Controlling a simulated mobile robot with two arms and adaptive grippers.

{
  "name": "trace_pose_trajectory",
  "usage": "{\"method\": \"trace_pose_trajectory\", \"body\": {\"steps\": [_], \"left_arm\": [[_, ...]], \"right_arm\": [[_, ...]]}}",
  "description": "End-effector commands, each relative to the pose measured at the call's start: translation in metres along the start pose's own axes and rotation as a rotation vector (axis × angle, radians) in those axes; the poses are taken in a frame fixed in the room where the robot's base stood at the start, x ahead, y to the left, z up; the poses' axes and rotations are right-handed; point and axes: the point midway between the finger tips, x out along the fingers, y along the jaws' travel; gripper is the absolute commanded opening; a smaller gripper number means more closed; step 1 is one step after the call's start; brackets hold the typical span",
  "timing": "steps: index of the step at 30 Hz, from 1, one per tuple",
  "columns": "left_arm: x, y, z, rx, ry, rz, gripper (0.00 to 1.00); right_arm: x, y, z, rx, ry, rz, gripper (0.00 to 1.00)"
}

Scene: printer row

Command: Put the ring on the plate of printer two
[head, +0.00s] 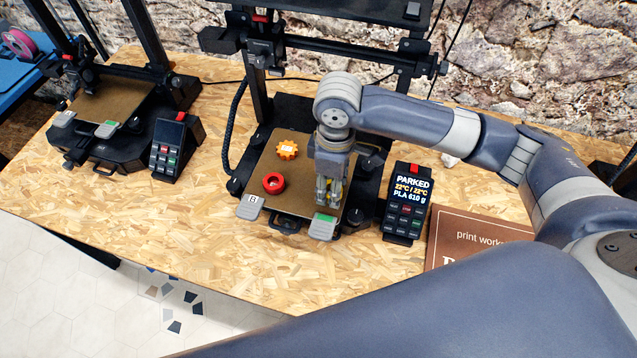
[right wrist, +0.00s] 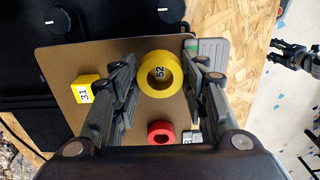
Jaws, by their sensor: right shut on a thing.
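My right gripper (head: 328,200) points down over the right front of the brown plate (head: 258,166) of the middle printer. It is shut on a yellow ring marked 52 (right wrist: 160,73), held between both fingers in the right wrist view. In the head view the fingers mostly hide this ring. I cannot tell whether it touches the plate. A red ring (head: 273,183) lies on the plate's front left; it also shows in the right wrist view (right wrist: 160,132). My left gripper (right wrist: 287,53) is at the right edge of the right wrist view, fingers apart and empty.
A numbered yellow-orange part (head: 288,149) stands farther back on the plate. A control box reading PARKED (head: 406,200) is right of the printer. Another printer (head: 120,110) stands at the left, its plate bare. A brown sign (head: 470,235) lies at right. The front-left tabletop is clear.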

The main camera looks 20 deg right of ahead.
Motion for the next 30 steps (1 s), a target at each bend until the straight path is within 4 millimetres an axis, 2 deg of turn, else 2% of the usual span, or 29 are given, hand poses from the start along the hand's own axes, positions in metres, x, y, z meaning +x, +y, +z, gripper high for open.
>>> {"method": "trace_pose_trajectory", "body": {"steps": [1,3,7,11,15,19,29,30], "left_arm": [[-0.004,-0.001,-0.002,0.0,0.001,-0.001,0.46],[-0.005,-0.001,-0.001,0.0,-0.001,-0.001,0.46],[-0.006,0.0,0.008,0.0,-0.015,0.0,0.46],[-0.011,0.002,0.02,-0.001,-0.033,0.002,0.46],[-0.016,0.002,0.026,-0.001,-0.043,0.003,0.46],[-0.017,0.002,0.025,-0.001,-0.042,0.002,0.46],[-0.017,0.0,0.012,-0.002,-0.021,0.0,0.46],[-0.016,0.0,0.011,-0.002,-0.02,0.0,0.46]], "right_arm": [[-0.001,0.002,-0.011,0.0,0.0,-0.001,0.3],[0.0,0.005,-0.021,0.001,0.0,-0.001,0.3],[0.003,0.007,-0.03,0.0,-0.002,-0.001,0.3],[0.012,0.008,-0.032,0.001,-0.004,-0.001,0.3],[0.031,0.008,-0.032,0.002,-0.003,-0.001,0.3],[0.039,0.008,-0.032,0.0,-0.001,0.0,0.3],[0.042,0.008,-0.032,0.0,-0.001,-0.001,0.3],[0.042,0.008,-0.032,0.0,-0.001,0.0,0.5]]}}
